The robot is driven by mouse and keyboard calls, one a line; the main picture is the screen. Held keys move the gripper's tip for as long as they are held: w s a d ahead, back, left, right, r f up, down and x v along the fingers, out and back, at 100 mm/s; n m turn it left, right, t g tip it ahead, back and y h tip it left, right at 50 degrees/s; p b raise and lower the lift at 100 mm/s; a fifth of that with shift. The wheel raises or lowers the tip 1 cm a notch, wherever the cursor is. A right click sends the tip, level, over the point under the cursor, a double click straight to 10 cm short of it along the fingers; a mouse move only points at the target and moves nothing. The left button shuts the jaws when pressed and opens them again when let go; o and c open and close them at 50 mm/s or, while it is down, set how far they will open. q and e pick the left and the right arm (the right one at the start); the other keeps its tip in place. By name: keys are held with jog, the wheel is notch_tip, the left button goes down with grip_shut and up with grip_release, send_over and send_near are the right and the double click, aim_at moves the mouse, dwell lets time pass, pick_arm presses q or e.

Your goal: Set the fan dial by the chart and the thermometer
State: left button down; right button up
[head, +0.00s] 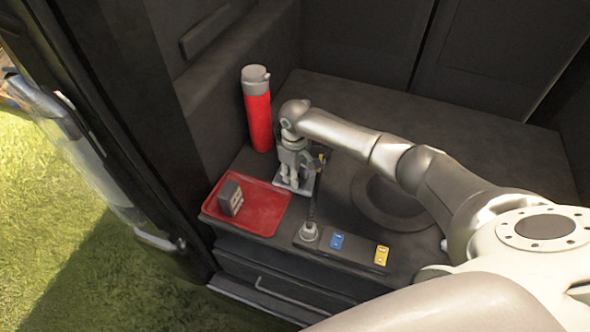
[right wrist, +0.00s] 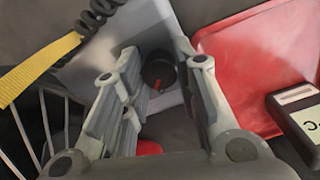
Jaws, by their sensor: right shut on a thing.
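My right gripper (head: 289,179) reaches down over a small grey plate (head: 306,187), with its fingers on either side of a dark round dial (right wrist: 158,73). The right wrist view shows the fingers (right wrist: 157,65) shut on this dial; its pointer and markings cannot be read. The thermometer (head: 231,197), a dark block with a pale face, stands in the red tray; in the right wrist view its display (right wrist: 297,95) and a "°C" label show, but no reading is legible. Thin wires like a fan cage (right wrist: 35,130) show beside the gripper. I cannot make out a chart. My left gripper is out of view.
The red tray (head: 266,212) lies left of the plate. A red bottle (head: 258,120) stands behind. A front strip holds a round grey fitting (head: 308,232), a blue tag (head: 336,242) and a yellow tag (head: 381,256). A yellow strap (right wrist: 38,70) and coiled cord (right wrist: 98,14) hang near the gripper.

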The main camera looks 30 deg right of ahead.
jog(key=o, duration=0.8)
notch_tip(320, 180, up, 12)
dwell(0.3)
